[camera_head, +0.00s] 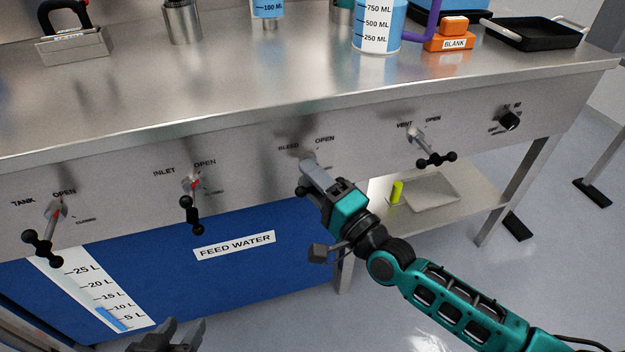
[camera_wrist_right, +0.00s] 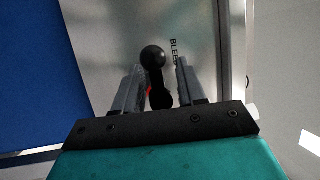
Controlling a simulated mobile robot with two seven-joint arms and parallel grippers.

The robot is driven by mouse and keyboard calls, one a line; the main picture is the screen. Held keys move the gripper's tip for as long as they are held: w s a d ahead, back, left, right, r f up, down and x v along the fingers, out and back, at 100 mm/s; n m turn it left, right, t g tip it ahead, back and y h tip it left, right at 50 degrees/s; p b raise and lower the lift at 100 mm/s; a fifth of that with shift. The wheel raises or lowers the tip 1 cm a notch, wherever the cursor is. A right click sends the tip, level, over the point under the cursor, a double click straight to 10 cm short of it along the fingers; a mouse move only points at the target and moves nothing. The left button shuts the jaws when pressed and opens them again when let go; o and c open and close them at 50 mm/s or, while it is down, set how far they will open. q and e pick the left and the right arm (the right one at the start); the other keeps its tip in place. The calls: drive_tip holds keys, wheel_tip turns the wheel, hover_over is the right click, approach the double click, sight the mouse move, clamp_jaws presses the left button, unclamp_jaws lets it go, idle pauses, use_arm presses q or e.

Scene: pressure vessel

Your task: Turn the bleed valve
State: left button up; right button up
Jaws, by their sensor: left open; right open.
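The bleed valve sits on the front panel under the BLEED label, mostly hidden behind my right gripper (camera_head: 312,172) in the head view. In the right wrist view its black handle with a ball end (camera_wrist_right: 153,58) shows between the two fingers of my right gripper (camera_wrist_right: 160,85). The fingers are open, one on each side of the handle, with a visible gap to the right finger. A bit of red shows beside the handle near the left finger. My left gripper (camera_head: 178,338) is open and empty at the bottom edge of the head view, away from the panel.
The tank valve (camera_head: 45,240), inlet valve (camera_head: 192,205) and vent valve (camera_head: 430,150) stick out of the same panel, with a black knob (camera_head: 509,121) at far right. A blue feed water tank (camera_head: 235,285) stands below. A lower shelf (camera_head: 470,195) is at right.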

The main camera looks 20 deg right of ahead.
drive_tip(key=shift+r, duration=0.1)
clamp_jaws()
use_arm(q)
drive_tip(key=shift+r, duration=0.1)
